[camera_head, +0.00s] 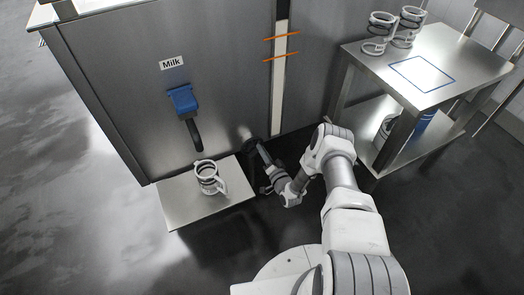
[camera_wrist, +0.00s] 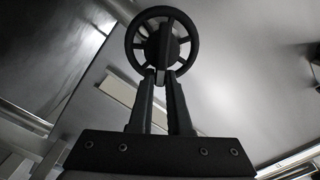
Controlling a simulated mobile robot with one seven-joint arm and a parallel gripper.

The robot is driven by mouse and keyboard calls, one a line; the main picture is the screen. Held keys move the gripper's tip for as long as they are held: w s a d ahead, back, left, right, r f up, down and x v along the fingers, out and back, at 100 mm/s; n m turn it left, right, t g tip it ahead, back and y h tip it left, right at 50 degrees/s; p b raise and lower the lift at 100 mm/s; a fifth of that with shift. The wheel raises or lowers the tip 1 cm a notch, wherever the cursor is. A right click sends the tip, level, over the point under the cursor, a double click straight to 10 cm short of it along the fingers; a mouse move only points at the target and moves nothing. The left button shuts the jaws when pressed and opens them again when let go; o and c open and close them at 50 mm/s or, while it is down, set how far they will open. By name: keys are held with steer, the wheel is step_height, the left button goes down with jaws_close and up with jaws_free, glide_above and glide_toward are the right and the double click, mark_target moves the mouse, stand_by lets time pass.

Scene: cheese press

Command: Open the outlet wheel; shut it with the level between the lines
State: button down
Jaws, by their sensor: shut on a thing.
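The outlet wheel is a dark spoked handwheel (camera_wrist: 190,22) in the wrist view. In the head view it is small and dark, low on the grey vat front, partly hidden by my gripper (camera_head: 258,153). In the wrist view my gripper (camera_wrist: 161,76) is shut on the lower part of the wheel, its fingers close together there. The level gauge (camera_head: 278,95) is a tall pale strip right of the wheel, crossed by an upper orange line (camera_head: 281,37) and a lower orange line (camera_head: 280,57). The pale column's top is above both lines, with a dark part over it.
A blue tap (camera_head: 183,100) with a dark spout sits under a "Milk" label (camera_head: 172,63). A ringed mug (camera_head: 208,178) stands below it on a low metal shelf (camera_head: 185,209). At right, a steel table (camera_head: 452,60) holds two more mugs (camera_head: 380,33) and a blue square outline.

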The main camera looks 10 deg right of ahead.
stand_by(0.3)
steer(key=c, duration=0.9)
jaws_free()
steer(key=shift+o, duration=0.2)
steer(key=shift+s, duration=0.15)
